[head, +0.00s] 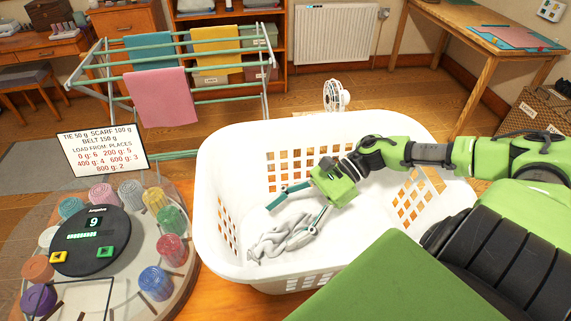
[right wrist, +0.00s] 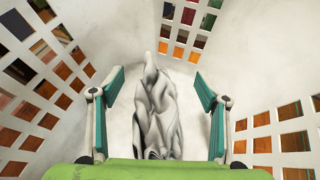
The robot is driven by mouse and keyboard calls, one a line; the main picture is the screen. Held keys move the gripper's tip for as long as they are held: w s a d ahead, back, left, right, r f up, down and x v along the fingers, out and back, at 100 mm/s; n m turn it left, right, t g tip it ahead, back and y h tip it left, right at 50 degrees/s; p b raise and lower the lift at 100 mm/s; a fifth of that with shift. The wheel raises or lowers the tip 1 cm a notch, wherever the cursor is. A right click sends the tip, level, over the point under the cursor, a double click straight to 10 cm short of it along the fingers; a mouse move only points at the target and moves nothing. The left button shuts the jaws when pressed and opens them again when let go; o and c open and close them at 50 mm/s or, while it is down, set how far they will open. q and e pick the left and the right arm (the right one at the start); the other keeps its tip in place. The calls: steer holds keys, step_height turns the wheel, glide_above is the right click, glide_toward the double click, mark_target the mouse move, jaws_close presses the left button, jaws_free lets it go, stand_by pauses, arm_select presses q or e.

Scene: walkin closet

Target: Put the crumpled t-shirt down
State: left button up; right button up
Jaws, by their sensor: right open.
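The crumpled t-shirt (head: 284,238) is a grey-white heap lying on the floor of the white laundry basket (head: 236,262). It also shows in the right wrist view (right wrist: 157,115), between the two fingers. My right gripper (head: 292,212) reaches down into the basket from the right, over the shirt. Its teal fingers are spread wide, one on each side of the cloth, with gaps visible in the wrist view (right wrist: 158,110). The shirt's near end is hidden behind the green gripper body in the wrist view. My left gripper is not in view.
The basket's slotted walls surround the gripper. A round rack of coloured rolls (head: 120,245) with a display reading 9 stands left of it, with a sign (head: 103,149) behind. A drying rack (head: 175,75) with cloths and a small white fan (head: 336,95) stand beyond.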

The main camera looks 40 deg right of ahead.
mark_target(310, 213)
steer(key=shift+r+p, duration=0.3)
steer(key=shift+r, duration=0.05)
steer(key=p+v, duration=0.1)
steer(key=v, duration=0.6)
steer(key=shift+d+r, duration=0.2)
steer(key=shift+r, duration=0.15)
